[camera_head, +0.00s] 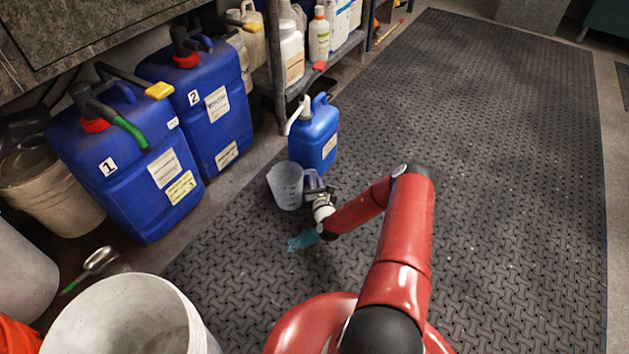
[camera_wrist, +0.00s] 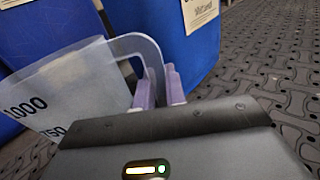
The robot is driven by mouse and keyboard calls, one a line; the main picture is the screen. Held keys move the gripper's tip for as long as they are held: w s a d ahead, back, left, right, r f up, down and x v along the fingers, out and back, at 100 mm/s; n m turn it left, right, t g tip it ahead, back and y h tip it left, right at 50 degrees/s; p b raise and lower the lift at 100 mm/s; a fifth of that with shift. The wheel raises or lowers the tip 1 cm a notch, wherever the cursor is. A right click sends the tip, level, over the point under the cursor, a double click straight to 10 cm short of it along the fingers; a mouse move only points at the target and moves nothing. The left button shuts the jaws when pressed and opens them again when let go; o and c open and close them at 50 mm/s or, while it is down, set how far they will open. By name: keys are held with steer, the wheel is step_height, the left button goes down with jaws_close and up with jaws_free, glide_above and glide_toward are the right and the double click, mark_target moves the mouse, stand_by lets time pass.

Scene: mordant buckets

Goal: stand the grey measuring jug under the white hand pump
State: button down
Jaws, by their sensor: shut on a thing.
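The grey measuring jug (camera_head: 285,184) is translucent and upright, close in front of the small blue canister (camera_head: 316,138). The white hand pump (camera_head: 298,113) sits on top of that canister, its spout pointing left and down, above and behind the jug's rim. My gripper (camera_head: 314,186) is at the jug's right side. In the wrist view my gripper (camera_wrist: 160,95) has its lilac fingers shut on the handle of the jug (camera_wrist: 65,92), which shows 1000 and 750 marks. I cannot tell whether the jug's base touches the mat.
Large blue canisters numbered 1 (camera_head: 130,165) and 2 (camera_head: 205,100) stand left. A shelf (camera_head: 335,58) with bottles is behind. A white bucket (camera_head: 125,318) stands front left. The dark mat (camera_head: 500,150) is clear on the right.

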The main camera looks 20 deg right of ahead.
steer(key=c, duration=1.5)
jaws_free()
steer(key=shift+f, duration=0.1)
steer(key=shift+o, duration=0.2)
